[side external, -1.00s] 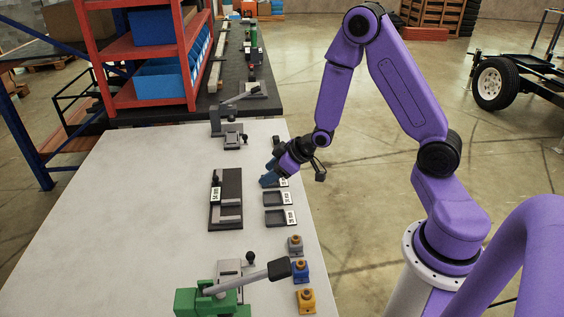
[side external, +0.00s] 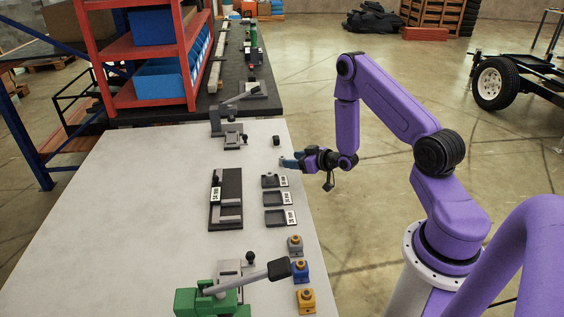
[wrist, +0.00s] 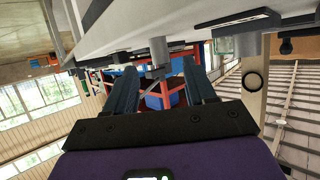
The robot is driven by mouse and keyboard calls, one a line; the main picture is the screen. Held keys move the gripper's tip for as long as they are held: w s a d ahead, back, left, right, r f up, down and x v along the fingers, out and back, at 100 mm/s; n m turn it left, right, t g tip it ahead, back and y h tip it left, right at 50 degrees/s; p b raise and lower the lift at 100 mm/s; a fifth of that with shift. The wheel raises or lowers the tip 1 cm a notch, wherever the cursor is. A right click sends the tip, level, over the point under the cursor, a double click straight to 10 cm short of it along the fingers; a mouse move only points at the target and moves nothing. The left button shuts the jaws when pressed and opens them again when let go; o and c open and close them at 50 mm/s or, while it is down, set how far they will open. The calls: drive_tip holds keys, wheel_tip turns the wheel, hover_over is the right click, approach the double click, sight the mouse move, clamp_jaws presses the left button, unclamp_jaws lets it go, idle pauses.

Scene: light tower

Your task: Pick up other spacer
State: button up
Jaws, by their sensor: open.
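A small dark cylinder, likely the spacer (side external: 276,141), stands alone on the white table near its right edge. A grey cylinder (wrist: 158,52) shows between my fingers in the wrist view; I take it to be the same piece. My gripper (side external: 284,163) is open, low and level at the table's right edge, pointing left, just in front of the spacer and apart from it. In the wrist view my gripper (wrist: 162,92) shows both fingers spread, with nothing held. A labelled shallow tray (side external: 270,181) beside the gripper seems to hold a small dark round piece.
Two more labelled trays (side external: 275,199) (side external: 275,218) follow, then grey, blue and yellow blocks (side external: 301,270). A dark fixture (side external: 226,200) stands left of the trays. A lever press (side external: 228,130) stands behind; a green one (side external: 210,299) is in front. The table's left is clear.

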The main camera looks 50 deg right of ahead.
drive_tip(key=shift+x, duration=2.25)
clamp_jaws()
